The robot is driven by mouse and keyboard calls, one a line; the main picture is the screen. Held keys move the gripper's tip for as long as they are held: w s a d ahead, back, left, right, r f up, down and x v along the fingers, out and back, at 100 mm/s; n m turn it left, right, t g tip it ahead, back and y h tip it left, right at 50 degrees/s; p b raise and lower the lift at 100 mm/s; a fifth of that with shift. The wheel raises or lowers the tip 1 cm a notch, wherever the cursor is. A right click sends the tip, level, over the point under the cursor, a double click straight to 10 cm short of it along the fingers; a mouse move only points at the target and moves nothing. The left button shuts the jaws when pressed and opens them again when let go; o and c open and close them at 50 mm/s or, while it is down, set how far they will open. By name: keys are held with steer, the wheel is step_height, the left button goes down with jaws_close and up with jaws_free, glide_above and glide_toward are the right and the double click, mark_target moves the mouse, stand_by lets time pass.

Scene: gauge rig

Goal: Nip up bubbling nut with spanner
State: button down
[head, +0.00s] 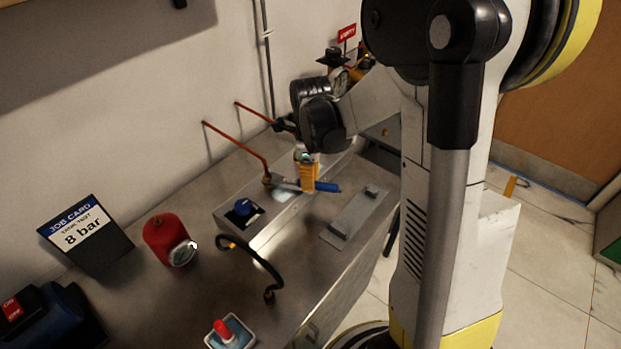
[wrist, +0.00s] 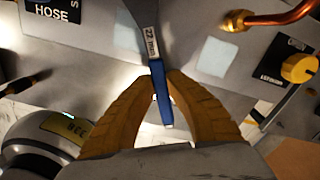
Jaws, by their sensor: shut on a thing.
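My gripper (head: 309,180) is shut on the blue handle of a spanner (head: 327,187), above the metal rig box. In the wrist view the orange fingers (wrist: 164,85) close on the spanner (wrist: 160,92), whose shank is marked 22 mm. Its far end runs out of the top of that view. In the head view the grey shank points left toward a brass nut (head: 267,179) at the lower end of a copper pipe. I cannot tell whether the jaw touches it. A brass nut (wrist: 236,20) with copper pipe shows at top right in the wrist view. No bubbles can be made out.
A blue knob (head: 242,208) sits on the box left of the spanner. A black hose (head: 268,262) arches in front. A grey bracket plate (head: 354,216) lies to the right. A red canister (head: 164,238) and job card (head: 82,232) stand left. A yellow knob (wrist: 299,68) is nearby.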

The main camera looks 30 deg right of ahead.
steer(key=shift+w+d+n, duration=0.55)
steer(key=shift+w+n, duration=0.2)
steer(key=shift+n, duration=0.15)
steer(key=shift+d, duration=0.1)
stand_by(0.4)
steer(key=shift+s+d, duration=0.45)
steer(key=shift+d, duration=0.25)
steer(key=shift+s+d, duration=0.4)
steer(key=shift+d, duration=0.25)
steer(key=shift+s+d, duration=0.45)
steer(key=shift+d, duration=0.25)
step_height(320, 180, up, 5)
steer(key=p, duration=0.3)
steer(key=shift+f, duration=0.2)
steer(key=shift+f, duration=0.1)
